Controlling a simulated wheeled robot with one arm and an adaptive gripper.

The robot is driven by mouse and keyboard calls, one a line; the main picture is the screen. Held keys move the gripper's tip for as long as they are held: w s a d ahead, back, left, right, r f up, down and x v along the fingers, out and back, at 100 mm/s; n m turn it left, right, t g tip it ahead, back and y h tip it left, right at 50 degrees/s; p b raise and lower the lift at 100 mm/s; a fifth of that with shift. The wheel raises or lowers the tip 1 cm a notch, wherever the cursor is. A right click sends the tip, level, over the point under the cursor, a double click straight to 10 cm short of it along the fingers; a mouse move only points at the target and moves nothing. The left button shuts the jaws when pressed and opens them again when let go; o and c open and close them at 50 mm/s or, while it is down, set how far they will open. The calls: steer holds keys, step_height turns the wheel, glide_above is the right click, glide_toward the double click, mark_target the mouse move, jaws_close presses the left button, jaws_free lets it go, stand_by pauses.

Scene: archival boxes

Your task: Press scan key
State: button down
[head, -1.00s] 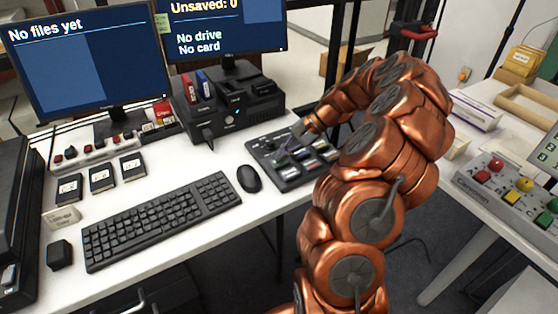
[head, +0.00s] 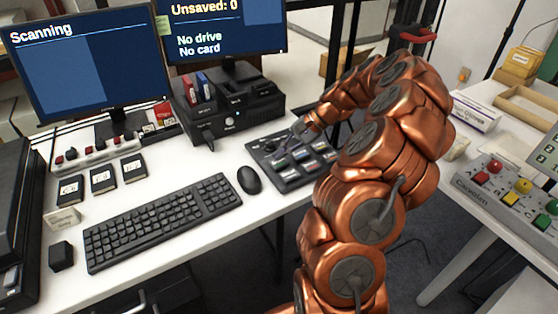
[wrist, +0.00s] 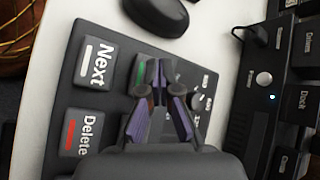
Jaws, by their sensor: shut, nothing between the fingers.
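The dark keypad (head: 262,152) lies on the white desk, right of the mouse. Whether the tips touch a key cannot be told. The left monitor (head: 90,65) reads "Scanning".
A black mouse (head: 249,180) and keyboard (head: 160,220) lie left of the keypad. A black dock unit (head: 230,112) stands behind it. The right monitor (head: 225,28) reads "Unsaved: 0", "No drive", "No card". A grey button box (head: 500,190) stands on the right table.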

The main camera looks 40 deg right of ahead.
mark_target(281, 162)
steer(key=shift+r, duration=0.2)
steer(key=shift+r+p, duration=1.2)
steer(key=shift+r, duration=1.25)
steer(key=s+a+r+n+g+h, duration=0.1)
steer(key=s+a+r+n+g, duration=0.25)
steer(key=a, duration=0.65)
steer(key=s+a+r+n+g+h, duration=0.1)
steer(key=s+a+r+n+h, duration=0.15)
steer(key=s+a+n, duration=0.55)
steer(key=s+a+f+n+h, duration=0.1)
steer(key=s+a+f+h, duration=0.1)
steer(key=s, duration=0.7)
steer(key=s+a+f+n+h, duration=0.1)
steer(key=s+a+h, duration=0.15)
steer(key=s, duration=0.65)
step_height(281, 162, up, 10)
steer(key=d+p, duration=0.1)
steer(key=p, duration=0.8)
steer(key=shift+s+f+g+p, duration=0.2)
steer(key=shift+s+g+p, duration=0.15)
steer(key=shift+g, duration=0.1)
